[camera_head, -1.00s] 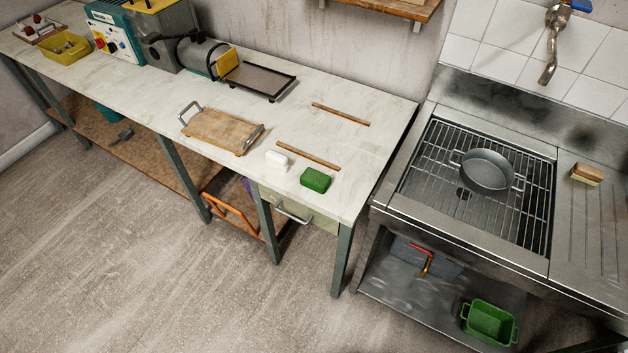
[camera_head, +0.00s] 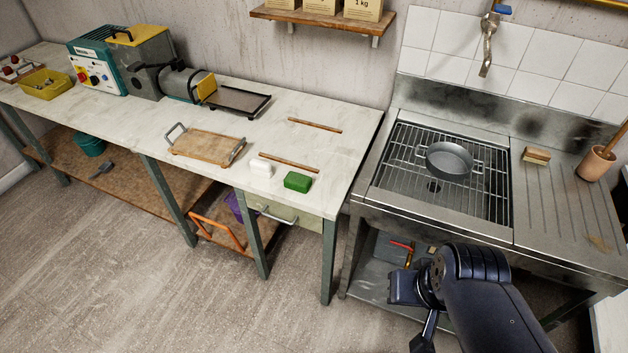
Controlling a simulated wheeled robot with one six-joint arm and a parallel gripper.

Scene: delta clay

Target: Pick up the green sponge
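The green sponge (camera_head: 298,181) is a small green block lying on the pale marble-topped table (camera_head: 345,160), near its front right corner. A white block (camera_head: 261,169) lies just left of it, and a wooden stick lies behind both. My black arm shows at the lower right, in front of the sink unit. A dark part at its end (camera_head: 424,330) points down, but the fingertips do not clearly show. My arm is well apart from the sponge, to its right and nearer the camera.
A wooden tray with metal handles (camera_head: 205,146) lies left of the sponge. Two wooden sticks (camera_head: 288,163) lie nearby. The metal sink unit (camera_head: 385,190) stands right of the table, with a grey pan (camera_head: 449,160) on its grate. A drawer handle (camera_head: 276,215) juts from the table front.

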